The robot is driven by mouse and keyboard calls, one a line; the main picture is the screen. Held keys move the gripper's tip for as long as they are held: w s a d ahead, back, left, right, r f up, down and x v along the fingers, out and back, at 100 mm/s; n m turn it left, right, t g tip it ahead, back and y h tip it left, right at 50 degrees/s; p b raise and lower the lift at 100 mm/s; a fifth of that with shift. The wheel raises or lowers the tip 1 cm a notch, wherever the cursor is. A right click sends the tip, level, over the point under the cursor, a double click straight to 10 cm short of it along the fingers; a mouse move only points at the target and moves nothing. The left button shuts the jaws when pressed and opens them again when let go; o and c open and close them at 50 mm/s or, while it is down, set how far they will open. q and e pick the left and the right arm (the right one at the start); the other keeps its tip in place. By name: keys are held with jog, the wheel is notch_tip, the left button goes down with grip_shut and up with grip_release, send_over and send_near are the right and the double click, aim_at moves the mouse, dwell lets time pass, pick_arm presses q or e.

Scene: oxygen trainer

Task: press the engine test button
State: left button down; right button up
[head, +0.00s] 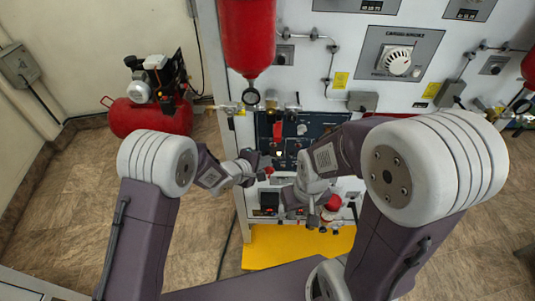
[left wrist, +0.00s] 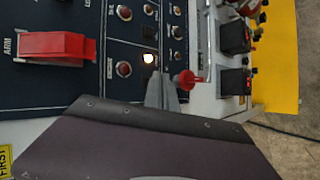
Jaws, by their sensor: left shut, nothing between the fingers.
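A dark control panel (left wrist: 90,75) with several small buttons and a red ARM switch cover (left wrist: 55,45) fills the left of the left wrist view. One small round button (left wrist: 148,58) glows yellow-white. Red buttons (left wrist: 124,69) sit beside it. The labels are too small to tell which is the engine test button. My left gripper (left wrist: 161,88) is shut and empty, its tips close below the lit button; contact cannot be told. In the head view my left gripper (head: 265,163) is at the panel (head: 318,124). My right gripper (head: 318,214) is lower, its fingers unclear.
A red knob (left wrist: 187,79) stands right beside the left fingertips. A red cylinder (head: 247,40) hangs above the panel. A yellow platform (head: 290,248) lies below. A red compressor (head: 150,115) stands on the floor at left.

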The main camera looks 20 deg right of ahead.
pick_arm(q)
jog(key=shift+s+a, duration=0.1)
jog(key=shift+s, duration=0.2)
jog(key=s, duration=0.2)
jog(key=s+a, duration=0.1)
jog(key=s, duration=0.1)
jog(key=shift+s+a, duration=0.2)
jog(key=shift+s, duration=0.2)
dwell(0.6)
